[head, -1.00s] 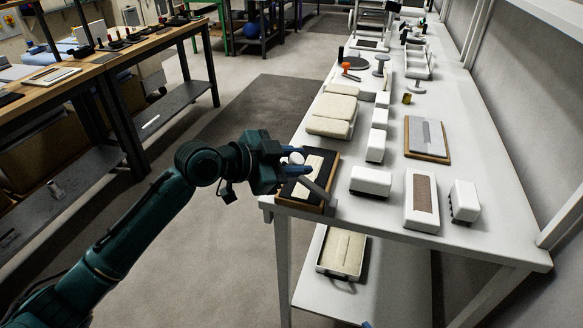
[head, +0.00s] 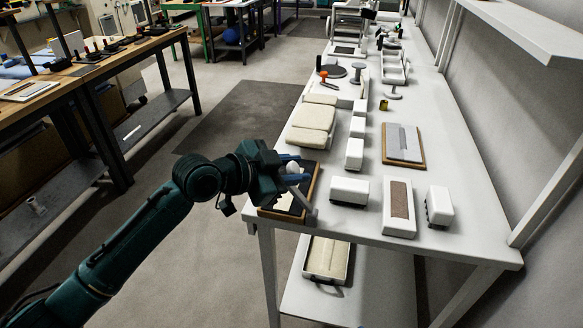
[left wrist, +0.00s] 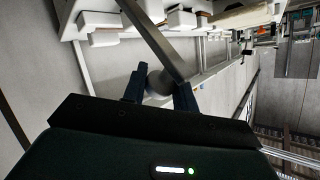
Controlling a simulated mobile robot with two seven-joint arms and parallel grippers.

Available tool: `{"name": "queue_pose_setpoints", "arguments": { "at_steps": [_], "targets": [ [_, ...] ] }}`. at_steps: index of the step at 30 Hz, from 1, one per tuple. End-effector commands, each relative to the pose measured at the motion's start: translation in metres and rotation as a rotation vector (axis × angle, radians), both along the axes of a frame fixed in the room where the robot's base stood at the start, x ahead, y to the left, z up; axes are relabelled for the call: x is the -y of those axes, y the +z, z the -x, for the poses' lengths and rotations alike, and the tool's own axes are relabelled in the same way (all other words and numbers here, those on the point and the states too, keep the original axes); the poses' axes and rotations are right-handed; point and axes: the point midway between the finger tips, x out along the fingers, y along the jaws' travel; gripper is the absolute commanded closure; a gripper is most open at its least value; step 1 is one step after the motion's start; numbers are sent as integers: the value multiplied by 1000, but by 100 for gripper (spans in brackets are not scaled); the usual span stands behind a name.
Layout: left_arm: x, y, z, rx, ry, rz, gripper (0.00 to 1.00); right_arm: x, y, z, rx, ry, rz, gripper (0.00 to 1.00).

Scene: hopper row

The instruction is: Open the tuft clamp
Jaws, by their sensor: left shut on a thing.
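The tuft clamp is a wood-edged dark board (head: 315,184) at the near left corner of the white table, with a pale strip (head: 284,203) on it. A grey lever bar (head: 304,200) runs from the board's near right corner up to a pale round knob (head: 293,168). My left gripper (head: 297,169) is shut on this knob, its blue fingers on either side of it. In the left wrist view the knob (left wrist: 160,82) sits between the fingertips, and the grey bar (left wrist: 150,35) extends away from it. The gripper covers part of the board. My right gripper is not in view.
White blocks (head: 350,191), a white box with a brown panel (head: 399,208) and cream pads (head: 312,116) stand on the table right of and beyond the clamp. A tray (head: 327,258) lies on the lower shelf. Open floor is left of the table.

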Motion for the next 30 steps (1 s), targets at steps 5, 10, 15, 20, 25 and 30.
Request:
{"name": "queue_pose_setpoints", "arguments": {
  "at_steps": [5, 10, 15, 20, 25, 30],
  "targets": [
    [4, 2, 3, 0, -9, 10, 71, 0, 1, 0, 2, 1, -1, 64],
    [3, 1, 2, -2, -6, 6, 57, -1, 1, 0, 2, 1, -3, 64],
    [1, 0, 1, -1, -4, 3, 51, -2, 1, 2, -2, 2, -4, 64],
    [0, 0, 1, -1, -2, 2, 51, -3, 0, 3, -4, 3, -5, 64],
    [-15, 6, 9, 1, -1, 0, 51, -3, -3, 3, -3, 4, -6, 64],
    [-45, 18, 28, 3, -1, -3, 51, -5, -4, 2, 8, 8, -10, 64]
  ]
}}
